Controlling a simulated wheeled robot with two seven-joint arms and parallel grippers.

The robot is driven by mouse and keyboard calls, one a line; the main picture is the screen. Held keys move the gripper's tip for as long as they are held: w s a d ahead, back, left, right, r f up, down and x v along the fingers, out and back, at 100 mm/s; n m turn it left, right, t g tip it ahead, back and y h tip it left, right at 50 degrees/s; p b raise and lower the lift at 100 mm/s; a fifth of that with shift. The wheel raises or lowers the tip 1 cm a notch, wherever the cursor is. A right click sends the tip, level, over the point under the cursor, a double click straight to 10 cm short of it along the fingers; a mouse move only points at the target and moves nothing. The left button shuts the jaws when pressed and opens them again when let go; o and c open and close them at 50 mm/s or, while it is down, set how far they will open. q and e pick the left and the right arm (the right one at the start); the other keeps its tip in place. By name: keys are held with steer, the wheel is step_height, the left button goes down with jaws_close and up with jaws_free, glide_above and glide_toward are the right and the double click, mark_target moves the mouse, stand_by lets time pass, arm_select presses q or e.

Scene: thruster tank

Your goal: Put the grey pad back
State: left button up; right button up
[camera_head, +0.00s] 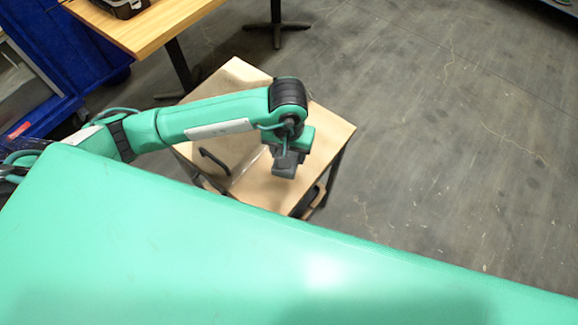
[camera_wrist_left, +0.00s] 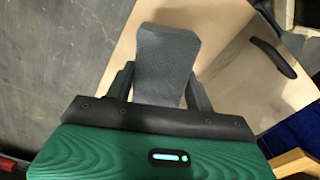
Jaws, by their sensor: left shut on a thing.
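The grey pad (camera_wrist_left: 165,52) is a flat, textured, dark grey block in the left wrist view. My left gripper (camera_wrist_left: 158,88) is shut on it, with one finger on each side, and the pad sticks out beyond the fingers. In the head view my left gripper (camera_head: 288,152) is over the front right part of a small tan table (camera_head: 240,85), and the pad (camera_head: 284,168) shows at its lower end. I cannot tell whether the pad touches the tabletop. My right gripper is not in view.
A black handle (camera_head: 213,160) is at the left of the small table, beside a glossy panel. A wooden table (camera_head: 165,25) with a black item (camera_head: 122,6) stands at the upper left, near a blue container (camera_head: 30,45). Grey floor (camera_head: 450,130) on the right is clear.

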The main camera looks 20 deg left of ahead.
arm_select(q)
step_height(320, 180, down, 4)
steer(key=shift+f, duration=0.75)
step_height(320, 180, down, 3)
steer(key=shift+f+p, duration=0.2)
steer(key=shift+p, duration=0.3)
steer(key=shift+f, duration=0.3)
steer(key=o, duration=1)
steer(key=shift+r, duration=0.1)
steer(key=shift+o, duration=0.2)
steer(key=shift+r, duration=0.5)
step_height(320, 180, up, 10)
steer(key=shift+r+b, duration=0.15)
steer(key=shift+b, duration=1)
steer(key=shift+r, duration=0.5)
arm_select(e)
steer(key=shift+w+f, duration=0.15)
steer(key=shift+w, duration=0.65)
